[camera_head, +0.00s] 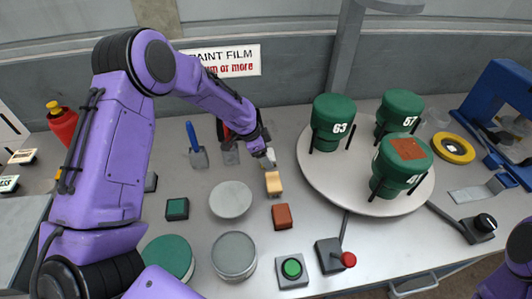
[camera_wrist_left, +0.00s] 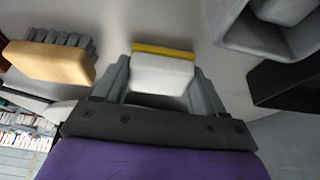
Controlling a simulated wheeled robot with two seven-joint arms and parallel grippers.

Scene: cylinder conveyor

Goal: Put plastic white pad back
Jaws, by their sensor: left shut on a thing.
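My left gripper (camera_head: 264,154) is shut on the plastic white pad (camera_wrist_left: 162,74), which has a yellow layer along one side. In the left wrist view the pad sits between the two grey fingers of the left gripper (camera_wrist_left: 160,85). In the head view only a small pale part of the pad (camera_head: 270,155) shows at the fingertips, above the table and just behind a tan block (camera_head: 273,182). The tan block also shows at the left of the wrist view (camera_wrist_left: 50,62), beside a ribbed grey piece. My right gripper is out of view.
A round turntable (camera_head: 320,180) with green numbered cylinders stands to the right. A brown block (camera_head: 282,216), round discs, a green button (camera_head: 292,268) and a red-knobbed joystick (camera_head: 348,259) lie in front. A blue-handled tool (camera_head: 192,136) stands in a grey holder to the left.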

